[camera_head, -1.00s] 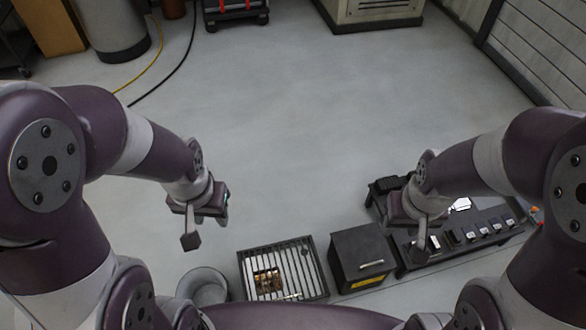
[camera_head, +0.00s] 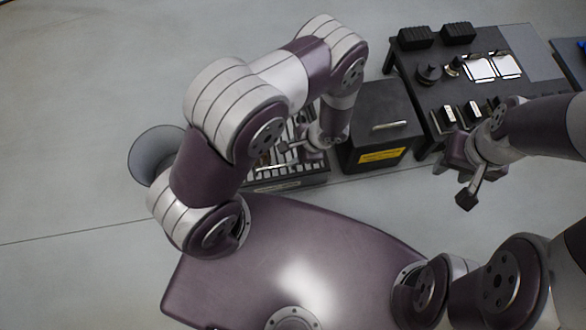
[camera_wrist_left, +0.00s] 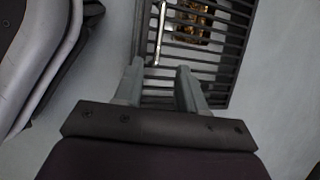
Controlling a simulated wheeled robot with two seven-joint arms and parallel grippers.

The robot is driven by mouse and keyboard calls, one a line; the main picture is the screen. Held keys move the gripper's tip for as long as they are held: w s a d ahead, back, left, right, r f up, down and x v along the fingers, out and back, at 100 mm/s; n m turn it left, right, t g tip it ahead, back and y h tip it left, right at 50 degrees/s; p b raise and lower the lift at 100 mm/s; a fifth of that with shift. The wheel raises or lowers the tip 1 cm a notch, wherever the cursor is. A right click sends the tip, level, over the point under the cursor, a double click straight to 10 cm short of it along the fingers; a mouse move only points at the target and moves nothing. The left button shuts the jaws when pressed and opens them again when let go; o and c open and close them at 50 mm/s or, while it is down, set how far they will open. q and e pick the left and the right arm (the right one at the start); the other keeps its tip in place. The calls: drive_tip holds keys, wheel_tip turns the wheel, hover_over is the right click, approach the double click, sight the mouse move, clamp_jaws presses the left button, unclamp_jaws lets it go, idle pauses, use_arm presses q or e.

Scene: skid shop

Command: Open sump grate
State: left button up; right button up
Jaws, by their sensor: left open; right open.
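The sump grate (camera_head: 288,173) is a dark barred cover in the head view, largely hidden behind my left arm. In the left wrist view its bars (camera_wrist_left: 226,62) fill the upper right, with something brass-coloured under them. A thin silver handle (camera_wrist_left: 161,32) lies along the grate there. My left gripper (camera_head: 296,151) is over the grate. In the left wrist view its two fingers (camera_wrist_left: 159,82) are apart, with the handle's near end in line with the gap; contact cannot be told. My right gripper (camera_head: 465,184) is open and empty, in front of the black bench.
A black box (camera_head: 378,112) with a silver handle and yellow label stands right of the grate. A black bench (camera_head: 432,98) with small parts is further right. A grey round bin (camera_head: 150,151) stands left. The floor at upper left is clear.

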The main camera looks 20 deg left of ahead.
sight(274, 167)
use_arm(q)
drive_tip(key=b+x, duration=0.2)
drive_tip(key=x, duration=0.2)
drive_tip(key=b+x, duration=0.2)
drive_tip(key=x, duration=0.1)
drive_tip(key=b+x, duration=0.2)
drive_tip(key=x, duration=0.2)
drive_tip(key=shift+s+a+f+b, duration=0.2)
drive_tip(key=shift+s+b, duration=0.05)
drive_tip(key=shift+b, duration=0.1)
drive_tip(key=shift+a+f, duration=0.3)
drive_tip(key=shift+f, duration=0.2)
drive_tip(key=shift+r, duration=0.1)
clamp_jaws()
